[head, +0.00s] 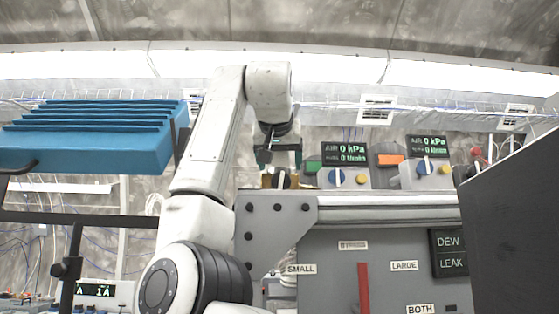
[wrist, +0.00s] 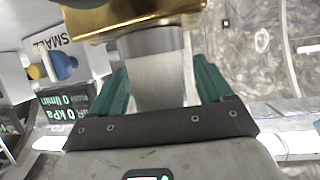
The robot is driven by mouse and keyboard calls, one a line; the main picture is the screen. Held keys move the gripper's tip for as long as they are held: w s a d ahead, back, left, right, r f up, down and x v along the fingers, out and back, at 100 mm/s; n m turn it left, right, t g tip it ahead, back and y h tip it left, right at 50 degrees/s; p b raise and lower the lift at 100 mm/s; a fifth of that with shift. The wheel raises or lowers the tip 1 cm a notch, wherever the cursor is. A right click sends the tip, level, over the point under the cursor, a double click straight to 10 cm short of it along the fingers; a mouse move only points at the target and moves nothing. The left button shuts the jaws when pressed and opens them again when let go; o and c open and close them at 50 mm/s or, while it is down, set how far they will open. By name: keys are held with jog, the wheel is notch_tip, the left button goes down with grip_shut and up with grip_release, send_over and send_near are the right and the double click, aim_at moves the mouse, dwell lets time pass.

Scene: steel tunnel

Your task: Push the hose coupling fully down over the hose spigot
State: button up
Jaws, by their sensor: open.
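My gripper (head: 280,158) points down above the bench in the head view. Its two green fingers stand apart. In the wrist view my gripper (wrist: 160,72) is open, with one finger on each side of a grey metal post. The post meets a wider grey collar (wrist: 150,42) and a brass body (wrist: 140,17) at the top of the picture. A small brass part (head: 267,181) shows under my gripper in the head view. I cannot tell which of these parts is the hose coupling and which is the spigot, nor how far they are engaged.
A blue finned box (head: 90,140) is at left. A dark panel (head: 515,220) blocks the right side.

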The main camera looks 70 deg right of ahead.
jog(key=shift+a, duration=0.1)
jog(key=b+v, duration=0.1)
jog(key=v, duration=0.9)
jog(key=shift+a+b, duration=0.25)
jog(key=shift+b, duration=0.15)
jog(key=shift+s+r, duration=0.15)
